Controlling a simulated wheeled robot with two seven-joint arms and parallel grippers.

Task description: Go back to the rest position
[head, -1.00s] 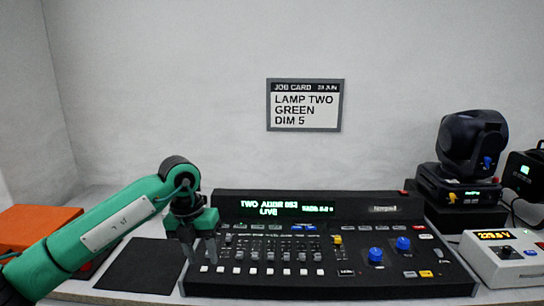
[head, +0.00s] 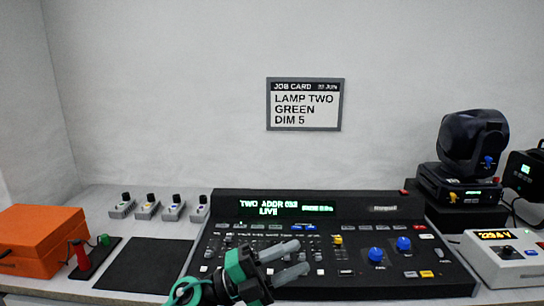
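My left gripper (head: 304,256) is low in the middle of the head view, in front of the lighting console (head: 450,272). Its two grey fingers point right, with a gap between them and nothing held. It hides part of the console's lower faders and buttons; I cannot tell whether it touches the console. The console's screen (head: 287,208) reads "TWO", an address and "LIVE". The job card (head: 305,105) on the wall reads "LAMP TWO GREEN DIM 5". My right gripper is not in view.
An orange case (head: 35,240) and a small stand with red and green handles (head: 80,257) are at left. A dark mat (head: 145,264) lies bare beside the console. Several small switch boxes (head: 148,209) stand behind. A moving-head lamp (head: 470,150) and a meter box (head: 505,258) are at right.

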